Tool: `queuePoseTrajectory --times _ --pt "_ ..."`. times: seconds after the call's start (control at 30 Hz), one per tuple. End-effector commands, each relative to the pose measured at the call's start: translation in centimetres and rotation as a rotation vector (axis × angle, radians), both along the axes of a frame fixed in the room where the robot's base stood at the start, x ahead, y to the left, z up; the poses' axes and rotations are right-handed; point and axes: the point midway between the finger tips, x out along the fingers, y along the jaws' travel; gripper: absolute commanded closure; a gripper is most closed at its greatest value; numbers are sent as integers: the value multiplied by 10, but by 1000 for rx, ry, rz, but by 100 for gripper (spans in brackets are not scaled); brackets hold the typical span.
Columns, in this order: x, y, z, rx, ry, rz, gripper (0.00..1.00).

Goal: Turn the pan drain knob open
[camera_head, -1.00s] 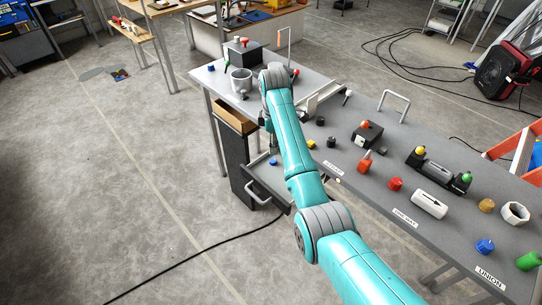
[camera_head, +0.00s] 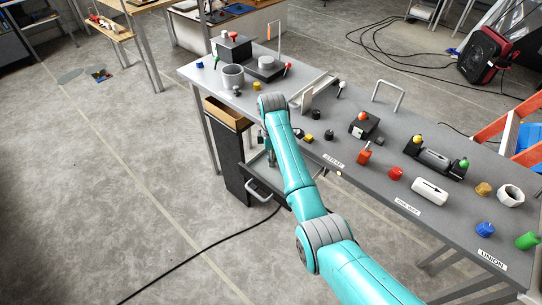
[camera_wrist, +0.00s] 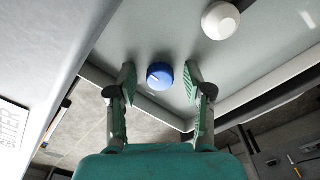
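In the wrist view a round blue knob (camera_wrist: 160,76) with a short white mark sits on a light grey surface. My gripper (camera_wrist: 159,84) is open, with one finger on each side of the knob and a visible gap on both sides. In the head view my gripper (camera_head: 268,142) hangs low at the bench's near edge, over the grey pan (camera_head: 256,170) with its handle (camera_head: 264,191). My arm and gripper hide the knob there.
A white round piece (camera_wrist: 221,20) lies beyond the knob in the wrist view. A dark cabinet (camera_head: 233,160) stands left of the pan.

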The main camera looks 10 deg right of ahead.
Motion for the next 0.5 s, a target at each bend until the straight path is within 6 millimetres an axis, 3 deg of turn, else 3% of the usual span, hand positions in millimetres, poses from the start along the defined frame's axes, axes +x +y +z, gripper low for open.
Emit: queuePoseTrajectory --times 0.03,0.17,0.5 --pt "0 0 0 0 0 0 67" --pt "0 0 0 0 0 0 99" --pt "0 0 0 0 0 -25 100"
